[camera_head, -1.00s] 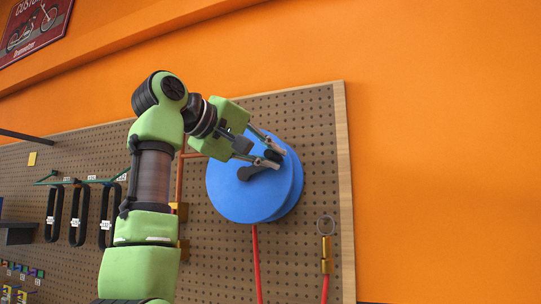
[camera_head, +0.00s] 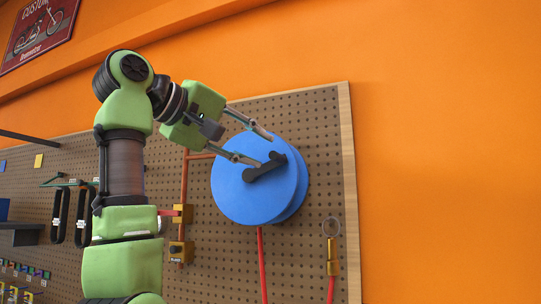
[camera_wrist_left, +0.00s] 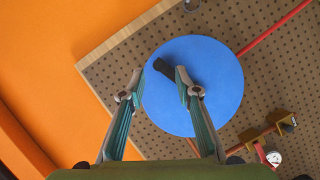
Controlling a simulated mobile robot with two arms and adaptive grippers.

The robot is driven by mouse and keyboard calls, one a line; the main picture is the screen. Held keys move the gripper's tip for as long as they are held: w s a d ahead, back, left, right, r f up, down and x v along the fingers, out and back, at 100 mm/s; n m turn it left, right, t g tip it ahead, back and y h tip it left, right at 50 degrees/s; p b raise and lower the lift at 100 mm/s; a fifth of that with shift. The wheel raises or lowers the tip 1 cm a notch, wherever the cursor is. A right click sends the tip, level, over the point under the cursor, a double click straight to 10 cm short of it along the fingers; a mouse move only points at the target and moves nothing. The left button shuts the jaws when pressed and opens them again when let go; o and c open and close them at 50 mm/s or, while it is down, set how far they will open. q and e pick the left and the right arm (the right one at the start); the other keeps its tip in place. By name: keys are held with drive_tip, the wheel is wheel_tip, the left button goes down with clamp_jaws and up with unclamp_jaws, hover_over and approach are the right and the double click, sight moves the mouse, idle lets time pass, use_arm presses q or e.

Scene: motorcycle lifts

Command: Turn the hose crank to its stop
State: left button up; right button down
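The hose reel is a blue disc (camera_head: 235,185) on the pegboard, with a black crank (camera_head: 262,170) on its face. The crank's arm slants up to the right and ends in a dark handle (camera_head: 278,158). My left gripper (camera_head: 264,150) is open and empty, its fingers apart, just above and left of the handle. In the left wrist view my left gripper (camera_wrist_left: 160,74) spreads in front of the blue disc (camera_wrist_left: 215,85). The dark handle (camera_wrist_left: 163,67) shows between the fingertips there, and the right finger hides part of the crank. My right gripper is not in view.
A red hose (camera_head: 262,265) hangs below the reel. A brass fitting (camera_head: 332,255) with a ring hangs at the right of the pegboard (camera_head: 325,170). Brass valves and a copper pipe (camera_head: 184,175) are left of the reel. Black loops hang farther left.

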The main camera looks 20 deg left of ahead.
use_arm(q)
drive_tip(key=v, duration=0.5)
drive_tip(key=shift+s+a, duration=0.15)
drive_tip(key=shift+s, duration=0.1)
drive_tip(key=shift+f, duration=0.1)
